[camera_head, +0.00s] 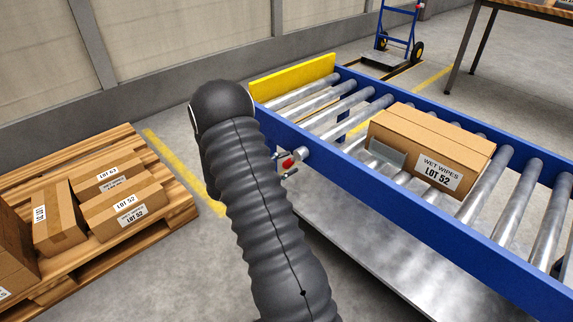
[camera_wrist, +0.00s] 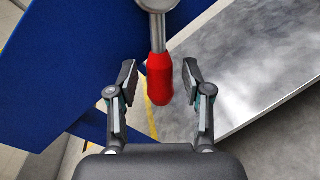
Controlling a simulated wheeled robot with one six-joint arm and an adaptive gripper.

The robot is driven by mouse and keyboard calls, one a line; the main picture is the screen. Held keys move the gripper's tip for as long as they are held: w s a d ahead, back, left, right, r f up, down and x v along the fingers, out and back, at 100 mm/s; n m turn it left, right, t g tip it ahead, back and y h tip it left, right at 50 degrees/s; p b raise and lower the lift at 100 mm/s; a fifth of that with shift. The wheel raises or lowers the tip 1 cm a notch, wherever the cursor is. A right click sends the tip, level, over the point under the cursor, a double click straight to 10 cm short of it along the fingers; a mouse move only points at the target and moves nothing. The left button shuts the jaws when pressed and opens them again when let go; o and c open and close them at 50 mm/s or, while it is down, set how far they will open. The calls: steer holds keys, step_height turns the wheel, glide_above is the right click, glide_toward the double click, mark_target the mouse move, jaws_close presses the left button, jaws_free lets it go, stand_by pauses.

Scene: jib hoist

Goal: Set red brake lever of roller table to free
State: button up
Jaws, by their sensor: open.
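The red brake lever (camera_wrist: 158,80) has a red grip on a metal rod that hangs from a round grey hub (camera_wrist: 157,4) in the wrist view. My gripper (camera_wrist: 160,78) is open, with one finger on each side of the red grip and a gap on both sides. In the head view a small red part of the lever (camera_head: 287,163) shows on the side of the blue roller table (camera_head: 425,208), just right of my arm. My gripper is hidden behind my arm there. The lever's position marking cannot be read.
A carton marked LOT 52 (camera_head: 432,150) sits on the rollers. A yellow end stop (camera_head: 292,78) closes the table's far end. A pallet (camera_head: 165,222) with several cartons is at left. A blue hand truck (camera_head: 398,38) stands behind. A metal sheet (camera_head: 385,262) lies below the table.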

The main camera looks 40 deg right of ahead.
steer(key=shift+a, duration=0.1)
steer(key=w+a, duration=0.1)
steer(key=a, duration=1)
steer(key=shift+w+a+r, duration=0.25)
steer(key=shift+a+r, duration=0.1)
steer(key=shift+a, duration=0.05)
